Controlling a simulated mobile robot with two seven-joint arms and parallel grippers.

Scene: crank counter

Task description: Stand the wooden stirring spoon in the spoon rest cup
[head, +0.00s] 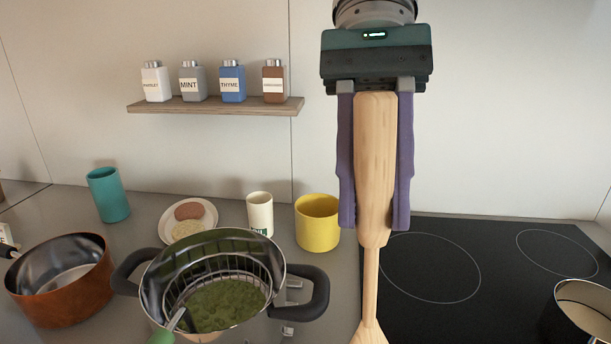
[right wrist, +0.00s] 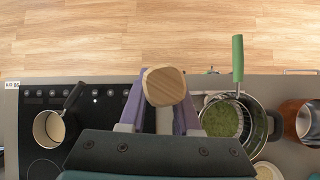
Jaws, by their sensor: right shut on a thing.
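My right gripper (head: 374,226) is shut on the thick handle of the wooden stirring spoon (head: 375,160), with one purple finger on each side. The spoon hangs upright, its narrow shaft and wider lower end pointing down; its bottom leaves the head view. In the right wrist view the handle's butt end (right wrist: 164,86) shows between the fingers. Three cups stand on the counter: a yellow cup (head: 318,225) just left of the spoon, a cream cup (head: 260,212) with a partly hidden label, and a teal cup (head: 108,195). I cannot tell which is the spoon rest cup. My left gripper is not in view.
A steel pot (head: 215,250) with a strainer and green contents stands in front of the cups. A copper pan (head: 62,285) is at left, a plate (head: 206,209) behind. The black cooktop (head: 440,235) at right holds a saucepan (head: 580,315). A spice shelf (head: 215,106) is on the wall.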

